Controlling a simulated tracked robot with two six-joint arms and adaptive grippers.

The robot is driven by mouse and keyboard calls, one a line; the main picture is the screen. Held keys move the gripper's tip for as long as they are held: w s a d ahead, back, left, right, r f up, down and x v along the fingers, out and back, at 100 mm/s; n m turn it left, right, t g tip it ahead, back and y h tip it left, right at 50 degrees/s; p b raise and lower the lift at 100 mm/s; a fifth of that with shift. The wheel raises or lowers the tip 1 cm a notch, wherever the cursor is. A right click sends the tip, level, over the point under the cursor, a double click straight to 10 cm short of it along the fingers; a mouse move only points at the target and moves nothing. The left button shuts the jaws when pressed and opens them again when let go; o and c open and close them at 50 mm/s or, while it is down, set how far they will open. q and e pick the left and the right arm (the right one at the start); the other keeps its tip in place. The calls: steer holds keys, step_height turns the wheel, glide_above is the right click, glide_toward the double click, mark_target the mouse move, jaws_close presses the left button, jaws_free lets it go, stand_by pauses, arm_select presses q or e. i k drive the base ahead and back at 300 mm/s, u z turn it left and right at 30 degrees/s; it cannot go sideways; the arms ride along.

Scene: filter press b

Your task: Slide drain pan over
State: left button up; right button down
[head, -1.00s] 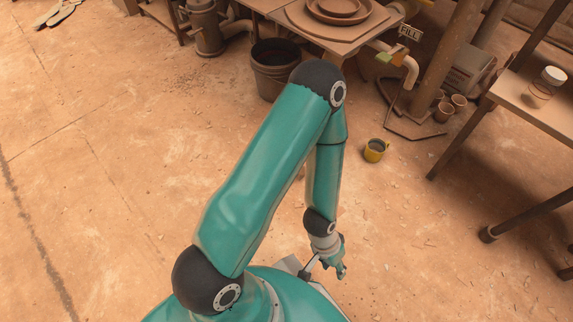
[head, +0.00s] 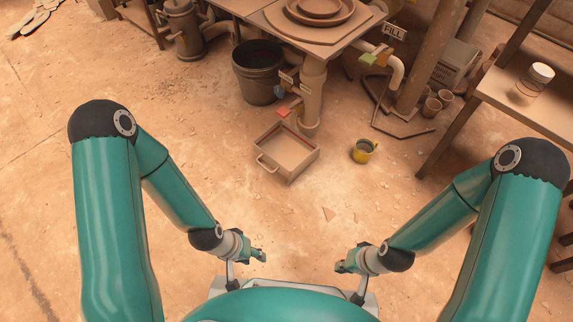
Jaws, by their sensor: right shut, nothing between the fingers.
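The drain pan (head: 301,168) is a shallow, square tan tray with a loop handle on its left side. It stands on the floor in the middle of the head view, near the foot of a pipe with a small red-handled valve. It looks empty. My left gripper (head: 260,255) is low in the view, nearer to me than the pan and apart from it; its jaw opening is too small to tell. My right gripper (head: 341,265) is shut and empty, to the right of the left one, also apart from the pan.
A dark bucket (head: 258,88) stands behind the pan to the left. A FILL sign (head: 394,31) hangs by a pipe. A table with a jar (head: 535,80) is at right. The floor between me and the pan is clear.

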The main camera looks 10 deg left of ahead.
mark_target(289, 152)
steer(key=z, duration=0.3)
steer(key=i, duration=0.1)
steer(key=u, duration=0.8)
steer(key=k, duration=0.6)
steer(key=u, duration=0.4)
steer(key=i, duration=1.65)
steer(key=z, duration=0.45)
